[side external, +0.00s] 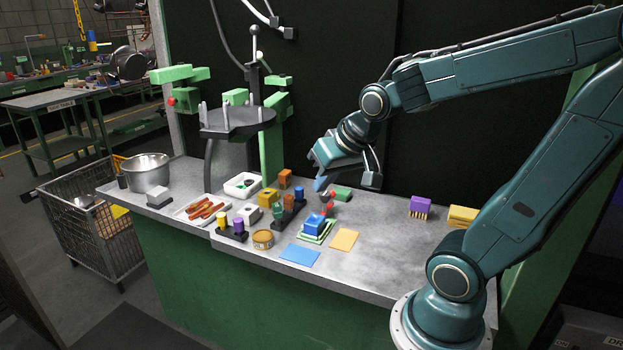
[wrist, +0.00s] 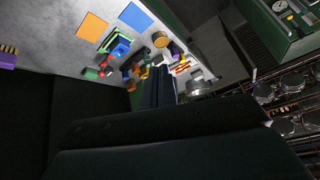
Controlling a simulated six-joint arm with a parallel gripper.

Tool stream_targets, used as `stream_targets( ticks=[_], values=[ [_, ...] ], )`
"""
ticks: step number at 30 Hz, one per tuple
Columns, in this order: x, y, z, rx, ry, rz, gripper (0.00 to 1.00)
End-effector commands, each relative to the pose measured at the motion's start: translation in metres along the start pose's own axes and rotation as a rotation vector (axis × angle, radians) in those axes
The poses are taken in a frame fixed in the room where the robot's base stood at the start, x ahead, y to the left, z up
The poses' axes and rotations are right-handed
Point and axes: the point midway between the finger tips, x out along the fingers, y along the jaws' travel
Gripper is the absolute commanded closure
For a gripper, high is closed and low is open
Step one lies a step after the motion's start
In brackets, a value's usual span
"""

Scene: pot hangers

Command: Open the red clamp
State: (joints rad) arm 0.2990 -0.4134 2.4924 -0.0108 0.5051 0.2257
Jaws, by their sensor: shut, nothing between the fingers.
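My gripper (side external: 319,184) is shut and empty, pointing down above the middle of the bench, over the small coloured objects. In the wrist view its dark fingers (wrist: 157,86) lie side by side. I cannot tell for sure which thing is the red clamp. A small red part (side external: 172,101) shows on the left green arm of the fixture (side external: 238,121), well to the left of my gripper. Another red piece (side external: 327,210) stands on the bench just below my gripper, by a blue block (side external: 314,224). Whether either is open or shut is too small to tell.
Several coloured blocks, a white bin (side external: 243,185), a tray of brown-red pieces (side external: 201,210) and a round tin (side external: 263,239) crowd the middle. A metal bowl (side external: 147,172) stands at the left end. A purple brush (side external: 420,207) is at right, with clear bench before it.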

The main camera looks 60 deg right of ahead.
Motion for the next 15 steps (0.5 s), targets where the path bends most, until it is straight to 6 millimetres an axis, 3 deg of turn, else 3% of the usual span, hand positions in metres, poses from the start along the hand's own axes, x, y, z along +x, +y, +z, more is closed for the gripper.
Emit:
stream_targets(
  ticks=[15],
  values=[
    [0.074,0.082,-0.04,0.424,0.096,0.113,1.0]
  ],
)
